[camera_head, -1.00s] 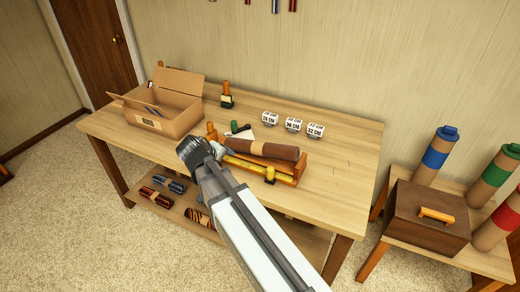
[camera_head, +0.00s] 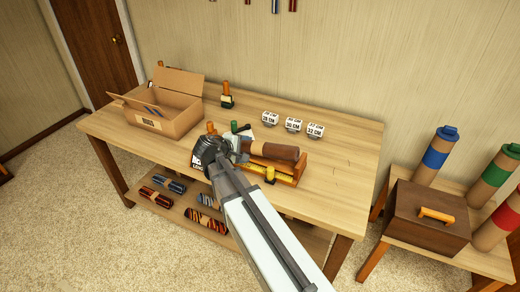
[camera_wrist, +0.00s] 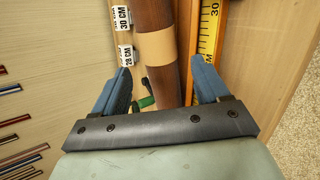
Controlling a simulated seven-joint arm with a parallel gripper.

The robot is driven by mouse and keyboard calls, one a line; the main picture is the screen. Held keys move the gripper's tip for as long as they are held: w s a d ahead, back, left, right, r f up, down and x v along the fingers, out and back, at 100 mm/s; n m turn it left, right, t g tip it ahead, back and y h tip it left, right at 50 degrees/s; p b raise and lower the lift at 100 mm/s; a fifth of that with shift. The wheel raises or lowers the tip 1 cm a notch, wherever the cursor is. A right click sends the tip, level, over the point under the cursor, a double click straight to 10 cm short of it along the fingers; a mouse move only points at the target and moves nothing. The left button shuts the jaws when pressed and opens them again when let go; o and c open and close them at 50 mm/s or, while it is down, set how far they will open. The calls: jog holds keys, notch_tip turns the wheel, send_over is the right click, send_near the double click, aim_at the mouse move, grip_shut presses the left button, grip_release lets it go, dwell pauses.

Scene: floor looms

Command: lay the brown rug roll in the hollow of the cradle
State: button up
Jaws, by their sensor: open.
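The brown rug roll (camera_head: 277,151) lies lengthwise along the back of the orange wooden cradle (camera_head: 294,180), on the table. Whether it sits in the hollow or on the back edge I cannot tell. In the wrist view the roll (camera_wrist: 152,15), with a tan band, runs away between my finger tips. The cradle's yellow measuring strip (camera_wrist: 208,28) is to its right. My gripper (camera_wrist: 163,88) is open, one blue finger on each side of the roll's line, with no visible grip. In the head view my gripper (camera_head: 243,148) is at the roll's left end and hides part of it.
White size tags (camera_head: 292,125) stand behind the roll. An open cardboard box (camera_head: 165,110) is at the table's left. A green-topped item (camera_head: 234,127) stands close to my gripper. The table's right side is clear. A brown case (camera_head: 425,222) and banded tubes are on the side table.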

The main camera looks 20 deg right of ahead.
aim_at(256, 149)
jog(key=shift+x, duration=3.8)
jog(key=shift+s+d+r, duration=0.1)
jog(key=shift+r, duration=0.05)
jog(key=c, duration=1.2)
jog(key=shift+r, duration=5.05)
